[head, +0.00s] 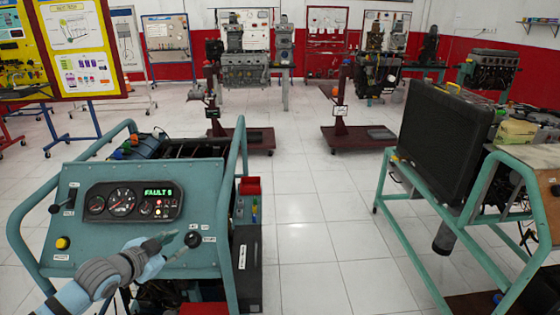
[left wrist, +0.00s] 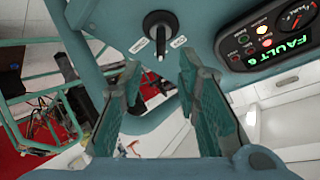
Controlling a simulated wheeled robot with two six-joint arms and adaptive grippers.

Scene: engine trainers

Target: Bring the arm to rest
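My left arm comes in from the bottom left of the head view, with its left gripper (head: 162,243) in front of the teal trainer panel (head: 100,243). In the left wrist view the left gripper (left wrist: 160,66) is open, its two fingers well apart with nothing between them. A black lever (head: 192,239) on the panel's lower right is just beyond the fingertips; in the left wrist view the lever (left wrist: 159,26) stands past the fingertips, apart from them. My right gripper is not in view.
Another black lever (head: 56,207) and a yellow button (head: 62,243) are at the left. A radiator trainer (head: 442,135) stands at right, with clear tiled floor (head: 310,210) between.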

